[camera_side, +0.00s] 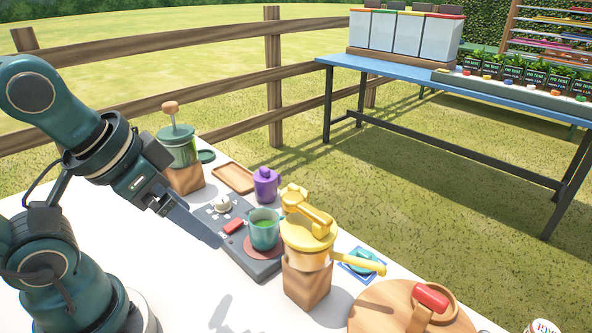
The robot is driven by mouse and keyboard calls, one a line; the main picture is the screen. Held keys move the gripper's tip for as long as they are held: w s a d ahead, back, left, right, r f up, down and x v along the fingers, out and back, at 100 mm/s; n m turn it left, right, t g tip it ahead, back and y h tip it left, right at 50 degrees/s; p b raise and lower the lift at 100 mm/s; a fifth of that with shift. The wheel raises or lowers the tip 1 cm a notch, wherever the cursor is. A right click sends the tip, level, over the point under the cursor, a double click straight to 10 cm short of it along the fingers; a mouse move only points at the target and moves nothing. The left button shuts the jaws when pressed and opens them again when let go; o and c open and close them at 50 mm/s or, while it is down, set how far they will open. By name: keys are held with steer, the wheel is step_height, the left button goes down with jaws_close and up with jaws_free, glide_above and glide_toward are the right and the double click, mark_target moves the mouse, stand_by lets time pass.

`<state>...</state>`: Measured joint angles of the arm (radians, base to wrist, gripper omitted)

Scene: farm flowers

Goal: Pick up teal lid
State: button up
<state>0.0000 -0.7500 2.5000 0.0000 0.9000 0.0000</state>
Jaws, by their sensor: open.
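The teal lid (364,262) appears to be the small teal piece lying on a blue square mat (349,266), right of the yellow pot. The pot's yellow handle partly overlaps the mat in this view. My gripper (214,238) is open and empty, pointing down to the right beside the hot plate, well left of the lid. A teal mug (265,236) with green contents stands open on the hot plate (257,266).
A tall yellow pot (308,241) on a wooden block stands between my gripper and the lid. A purple jar (266,187), green canister (178,151) and wooden tray (233,178) stand behind. A round wooden board (375,310) lies front right. The white tabletop (190,285) is clear at front left.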

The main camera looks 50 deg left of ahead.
steer(key=shift+c, duration=0.6)
